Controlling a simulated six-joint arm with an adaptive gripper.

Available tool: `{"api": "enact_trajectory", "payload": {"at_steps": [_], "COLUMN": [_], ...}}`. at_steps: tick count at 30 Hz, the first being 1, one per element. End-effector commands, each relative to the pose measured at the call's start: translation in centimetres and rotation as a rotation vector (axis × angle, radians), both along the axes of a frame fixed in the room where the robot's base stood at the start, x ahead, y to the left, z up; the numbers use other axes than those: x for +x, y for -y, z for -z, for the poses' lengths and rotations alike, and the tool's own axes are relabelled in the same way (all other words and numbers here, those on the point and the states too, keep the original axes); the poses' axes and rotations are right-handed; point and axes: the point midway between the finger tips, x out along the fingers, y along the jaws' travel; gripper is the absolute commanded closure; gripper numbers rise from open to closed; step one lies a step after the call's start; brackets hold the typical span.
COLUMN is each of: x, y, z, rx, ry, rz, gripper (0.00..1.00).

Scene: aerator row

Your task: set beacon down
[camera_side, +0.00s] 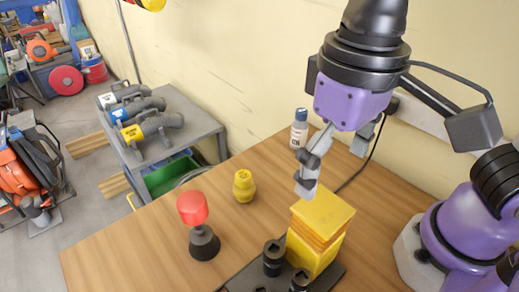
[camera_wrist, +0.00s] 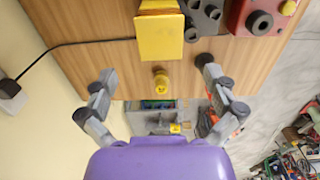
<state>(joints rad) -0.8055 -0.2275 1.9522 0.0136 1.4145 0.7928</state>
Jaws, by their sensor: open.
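A red-domed piece on a flared dark base (camera_side: 192,208) stands upright on the wooden table. A small yellow piece with a rounded top (camera_side: 244,186) stands behind it to the right. I cannot tell for certain which is the beacon. My gripper (camera_side: 333,166) is open and empty, above the table near the yellow stacked block. In the wrist view my spread fingers (camera_wrist: 156,68) have the small yellow piece (camera_wrist: 160,80) between them in the picture, well beyond and apart from them.
A yellow stacked block (camera_side: 315,245) stands beside a dark plate with knobs (camera_side: 238,281). A blue-capped bottle (camera_side: 299,129) stands by the wall. A red box (camera_wrist: 243,15) shows in the wrist view. A grey cart (camera_side: 196,126) holds valve-like parts beyond the table. Front-left wood is clear.

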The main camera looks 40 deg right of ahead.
Motion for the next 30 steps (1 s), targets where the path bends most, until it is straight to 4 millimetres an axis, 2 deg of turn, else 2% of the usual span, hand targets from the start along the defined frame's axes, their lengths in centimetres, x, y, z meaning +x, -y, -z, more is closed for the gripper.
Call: {"api": "enact_trajectory", "payload": {"at_steps": [4,7,12,15,18,22,30], "x": [0.2,1.4,4.0,4.6,4.7,4.7,4.7], "y": [0.3,2.3,8.8,12.3,14.8,16.0,16.0], "z": [-1.4,-1.2,0.6,1.6,2.4,2.8,2.8], "rx": [0.007,0.041,0.092,0.07,0.03,0.001,-0.001], "ry": [0.007,0.051,0.246,0.366,0.446,0.489,0.49], "rz": [0.001,0.013,0.022,0.018,0.011,0.002,-0.002], "gripper": [0.0,0.0,0.0,0.0,0.0,0.0,0.0]}}
